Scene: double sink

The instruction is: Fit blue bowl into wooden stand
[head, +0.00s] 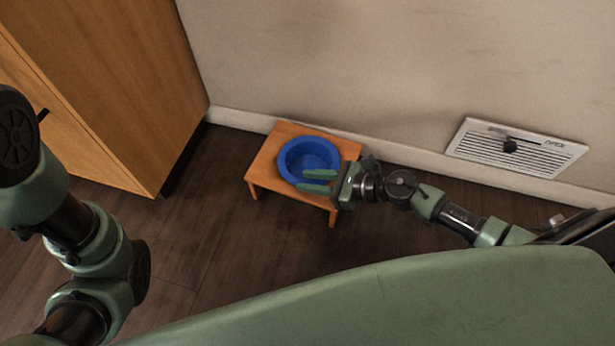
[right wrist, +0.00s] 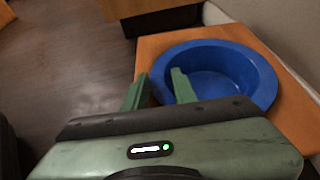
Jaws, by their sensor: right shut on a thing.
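The blue bowl (head: 308,154) is at the wooden stand (head: 262,168), a low orange-brown stool on legs against the wall. The bowl is upright over the stand's top; its underside is hidden, so I cannot tell how deep it sits. My right gripper (head: 309,180) is shut on the bowl's near right rim. In the right wrist view, my right gripper (right wrist: 158,84) has one finger outside and one inside the bowl (right wrist: 225,75), with the stand's top (right wrist: 158,42) around it. My left arm shows at the left, but its gripper is out of view.
A wooden cabinet (head: 120,85) stands to the left of the stand. A white vent (head: 515,148) is low on the wall at the right. The dark wood floor (head: 200,220) is clear in front and to the left of the stand.

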